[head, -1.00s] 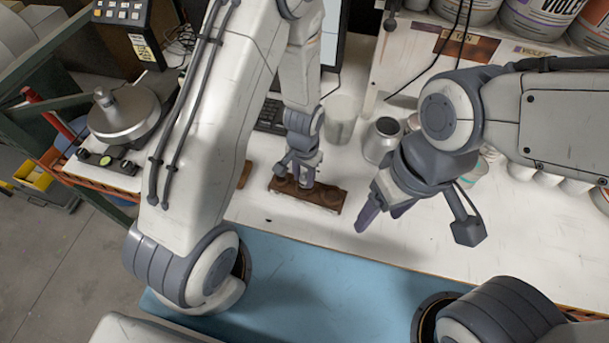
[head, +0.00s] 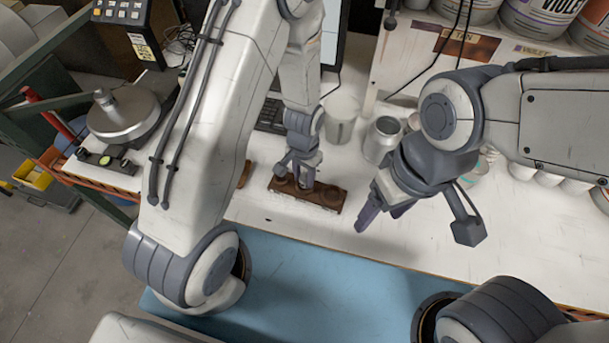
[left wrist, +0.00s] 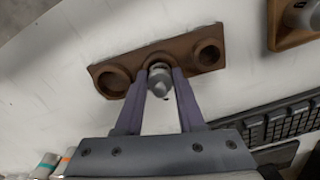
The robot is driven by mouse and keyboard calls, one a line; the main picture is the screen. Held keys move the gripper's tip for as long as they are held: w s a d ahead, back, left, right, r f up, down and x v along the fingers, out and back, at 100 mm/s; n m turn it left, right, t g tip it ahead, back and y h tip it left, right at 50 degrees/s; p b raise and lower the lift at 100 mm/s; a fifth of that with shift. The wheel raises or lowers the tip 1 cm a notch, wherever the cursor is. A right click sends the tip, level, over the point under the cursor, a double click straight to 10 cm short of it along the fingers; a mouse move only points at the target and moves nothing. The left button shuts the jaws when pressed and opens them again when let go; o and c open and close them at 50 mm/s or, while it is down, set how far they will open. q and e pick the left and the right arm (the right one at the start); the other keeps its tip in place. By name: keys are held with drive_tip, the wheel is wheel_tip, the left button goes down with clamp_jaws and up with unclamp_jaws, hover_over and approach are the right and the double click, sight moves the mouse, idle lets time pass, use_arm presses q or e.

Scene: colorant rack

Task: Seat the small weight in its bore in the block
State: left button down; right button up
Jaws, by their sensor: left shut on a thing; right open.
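The brown block (head: 328,196) lies on the white bench in the head view, and it also shows in the left wrist view (left wrist: 134,62). It has a wide bore at the left in the wrist view, a smaller one at the right, and a middle place under the gripper. My left gripper (left wrist: 160,78) is shut on the small grey metal weight (left wrist: 160,80), over the middle of the block. Its fingers hide the middle bore, so I cannot tell how deep the weight sits. In the head view my left gripper (head: 303,180) largely hides the weight. My right gripper (head: 375,212) is open and empty, right of the block.
A metal can (head: 382,140) and a translucent cup (head: 341,120) stand behind the block. A keyboard (left wrist: 280,122) and another brown wooden piece (left wrist: 288,34) lie nearby. The bench front, with a blue mat (head: 300,275), is clear.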

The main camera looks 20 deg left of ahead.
sight(304, 174)
use_arm(q)
drive_tip(key=shift+f+b, duration=0.75)
drive_tip(key=shift+f, duration=0.3)
drive_tip(key=shift+c, duration=2.2)
unclamp_jaws()
drive_tip(key=shift+r, duration=0.1)
wheel_tip(304, 174, up, 10)
drive_tip(key=shift+r+b, duration=0.2)
drive_tip(key=shift+b, duration=0.8)
drive_tip(key=s+d+r+m+b, duration=0.2)
drive_tip(key=s+d+b, duration=0.1)
drive_tip(key=s, duration=0.5)
drive_tip(key=s+d+r+m+h+b, duration=0.1)
drive_tip(key=s+d+r+b, duration=0.2)
drive_tip(key=s, duration=0.6)
drive_tip(key=shift+s+d+m+b, duration=0.2)
drive_tip(key=shift+d+m+b, duration=0.25)
drive_tip(key=shift+d, duration=0.35)
